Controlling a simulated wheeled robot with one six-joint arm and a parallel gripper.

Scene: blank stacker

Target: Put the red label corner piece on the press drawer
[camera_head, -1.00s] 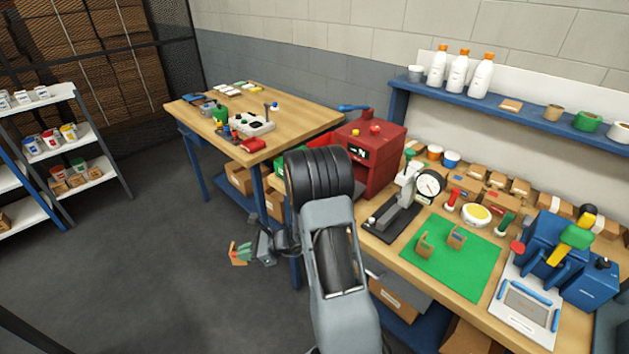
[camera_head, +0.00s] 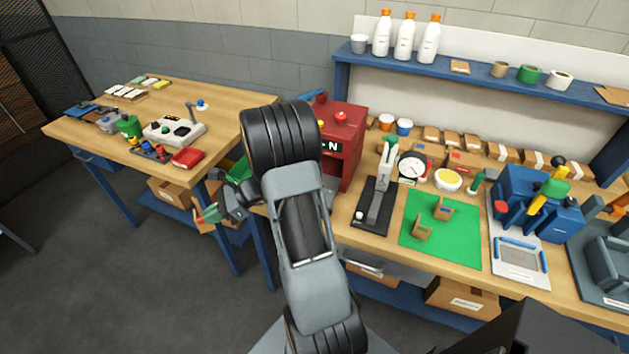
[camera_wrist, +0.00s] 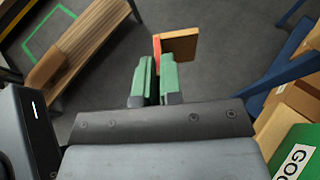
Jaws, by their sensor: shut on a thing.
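My gripper (camera_head: 222,208) is in the head view left of my arm, out over the floor near the gap between the two benches. In the wrist view its green fingertips (camera_wrist: 154,80) are shut on a tan corner piece with a red face (camera_wrist: 156,45), which sticks out beyond the tips. The piece is mostly hidden by the gripper in the head view. The red press (camera_head: 348,150) stands on the right bench with a dark label ending in N. My arm covers its left side, so its drawer is hidden.
Two tan corner pieces (camera_head: 442,208) (camera_head: 422,227) stand on a green mat (camera_head: 460,246). A green bin (camera_wrist: 297,148) marked GOO… shows in the wrist view. The left bench (camera_head: 90,130) holds a control box (camera_head: 174,131).

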